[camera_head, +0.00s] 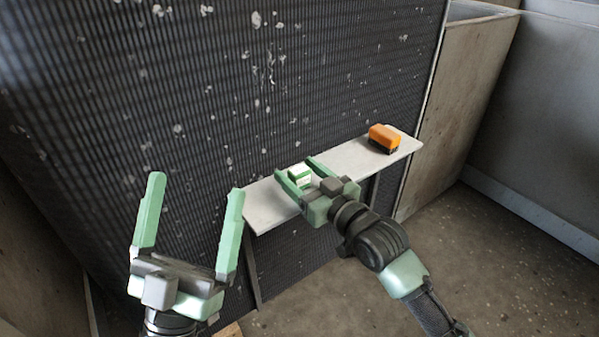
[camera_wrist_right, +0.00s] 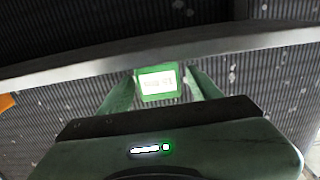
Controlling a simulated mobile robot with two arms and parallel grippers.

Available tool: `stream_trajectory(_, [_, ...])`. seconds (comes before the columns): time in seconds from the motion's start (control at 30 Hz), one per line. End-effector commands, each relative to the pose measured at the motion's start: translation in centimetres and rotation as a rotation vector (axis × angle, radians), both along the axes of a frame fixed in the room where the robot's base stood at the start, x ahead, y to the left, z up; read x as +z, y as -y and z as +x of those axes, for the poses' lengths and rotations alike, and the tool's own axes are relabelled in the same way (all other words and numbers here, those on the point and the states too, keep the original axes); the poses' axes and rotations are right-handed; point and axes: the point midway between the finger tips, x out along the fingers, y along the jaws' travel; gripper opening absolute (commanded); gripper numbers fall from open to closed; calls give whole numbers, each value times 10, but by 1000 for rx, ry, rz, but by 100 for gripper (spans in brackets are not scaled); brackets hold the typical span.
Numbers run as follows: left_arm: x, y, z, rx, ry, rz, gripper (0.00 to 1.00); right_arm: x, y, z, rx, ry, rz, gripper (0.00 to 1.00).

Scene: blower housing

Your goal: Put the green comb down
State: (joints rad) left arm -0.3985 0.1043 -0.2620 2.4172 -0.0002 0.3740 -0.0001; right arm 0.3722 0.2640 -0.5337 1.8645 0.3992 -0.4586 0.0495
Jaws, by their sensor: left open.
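The green comb (camera_head: 299,174) shows as a small green block with a white face, between the fingers of my right gripper (camera_head: 304,174). In the right wrist view the comb (camera_wrist_right: 158,83) shows its white label, with a finger close on each side. My right gripper looks shut on it. In the head view the comb overlaps the pale shelf (camera_head: 268,205); I cannot tell whether it touches the shelf. My left gripper (camera_head: 196,190) is open and empty, to the left of the shelf.
An orange-and-black object (camera_head: 384,138) sits at the right end of the shelf. A dark ribbed panel (camera_head: 200,80) with pale spots rises behind the shelf. The middle of the shelf, between the comb and the orange object, is clear.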

Motion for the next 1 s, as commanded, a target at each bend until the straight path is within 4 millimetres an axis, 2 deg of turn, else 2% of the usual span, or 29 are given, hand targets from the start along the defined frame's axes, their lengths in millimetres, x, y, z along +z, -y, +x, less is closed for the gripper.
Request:
stream_trajectory(0.27, [0, 0, 0, 0, -2, 1, 94, 5, 0, 0, 0, 2, 1, 63])
stream_trajectory(0.37, [-6, 1, 8, 4, -56, 16, 94, 3, 6, -7, -1, -2, -1, 63])
stream_trajectory(0.47, [-19, 2, 20, 9, -148, 43, 94, 4, 15, -19, -1, -2, -1, 63])
stream_trajectory(0.7, [-63, 3, 46, 24, -417, 120, 94, 4, 44, -59, -1, -3, -3, 63])
stream_trajectory(0.83, [-86, 2, 53, 30, -536, 152, 94, 4, 57, -78, 0, -2, -3, 63])
stream_trajectory(1.0, [-104, 0, 56, 35, -623, 175, 94, 4, 68, -93, -1, -1, -1, 63])
